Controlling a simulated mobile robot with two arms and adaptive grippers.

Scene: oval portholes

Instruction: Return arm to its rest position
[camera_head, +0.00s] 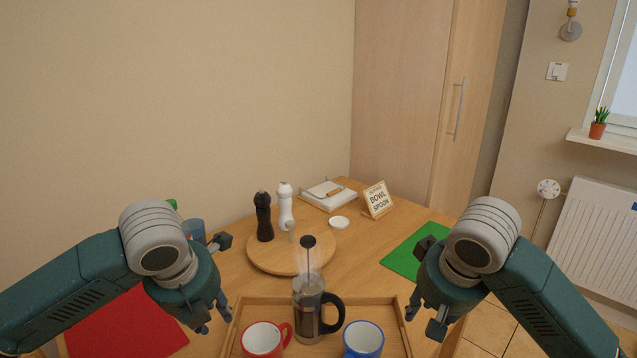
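My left arm comes in from the left and its gripper (214,286) hangs over the table at the left side of the tray. Its fingers are spread apart with nothing between them. My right arm comes in from the right and its gripper (424,290) hangs at the right side of the tray, between it and the green mat. Its fingers are also spread and empty. Neither gripper visibly holds anything. The two grippers face each other across the tray, with a French press standing between them.
The wooden tray (262,302) holds a French press (306,308), a red mug (263,341) and a blue mug (362,341).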

